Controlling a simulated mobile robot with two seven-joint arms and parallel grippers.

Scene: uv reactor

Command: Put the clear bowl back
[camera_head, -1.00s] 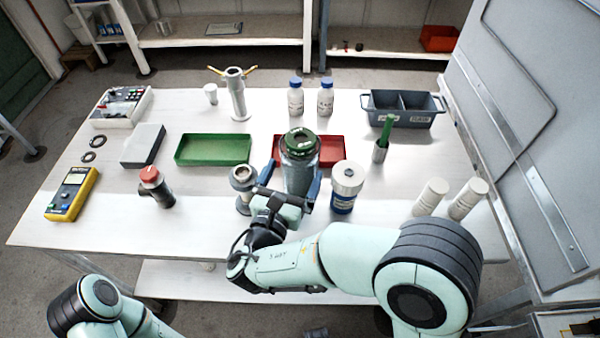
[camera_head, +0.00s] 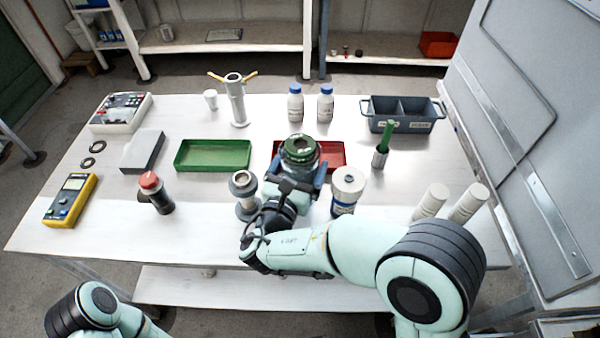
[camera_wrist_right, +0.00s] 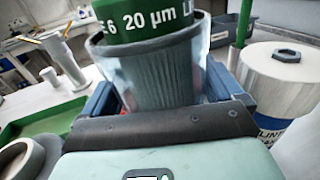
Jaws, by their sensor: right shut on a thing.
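The clear bowl (camera_wrist_right: 118,75) is a see-through cylinder in the right wrist view. A pleated filter cartridge (camera_wrist_right: 165,75) with a green "20 µm" cap stands inside it. My right gripper (camera_wrist_right: 160,100) is shut on the bowl, with a blue finger on each side. In the head view, the green cap (camera_head: 300,150) shows above my right gripper (camera_head: 298,182), in front of the red tray; the wrist hides much of the bowl. I cannot tell whether the bowl's base touches the table. Part of my left arm shows at lower left, but its gripper is out of view.
A white canister (camera_head: 346,188) stands close right of the bowl, and a grey flanged fitting (camera_head: 244,190) close left. The red tray (camera_head: 335,156) is behind. A green tray (camera_head: 212,155), grey caddy (camera_head: 402,115) and two bottles (camera_head: 296,103) stand further off.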

